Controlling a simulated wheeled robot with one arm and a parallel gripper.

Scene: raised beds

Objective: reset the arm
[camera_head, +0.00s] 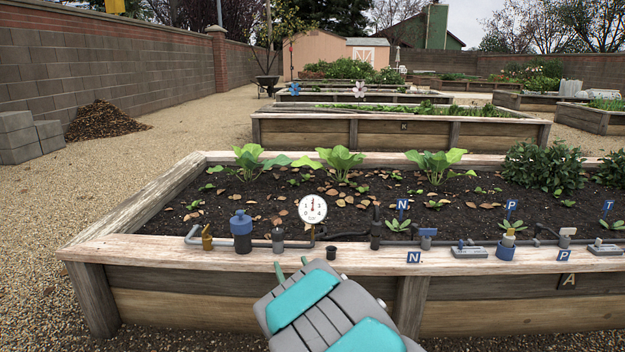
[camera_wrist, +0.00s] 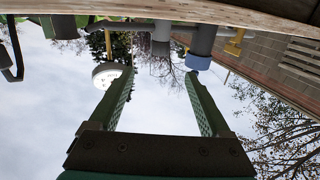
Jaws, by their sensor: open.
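My gripper (camera_head: 293,266) is in front of the nearest raised bed, low in the head view, at its wooden front rim (camera_head: 180,250). My arm's grey and teal links reach up to it from the bottom edge. In the wrist view my gripper (camera_wrist: 155,90) shows two green fingers spread wide apart with nothing between them but sky and some branches. The wrist view is upside down, with the bed's plank (camera_wrist: 250,15) along the top.
On the rim stand a grey pipe, a brass valve (camera_head: 207,237), a blue-capped cylinder (camera_head: 241,232), a round white gauge (camera_head: 313,208) and a small black cup (camera_head: 331,253). Labelled blocks stand to the right. Gravel (camera_head: 60,280) is free at left.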

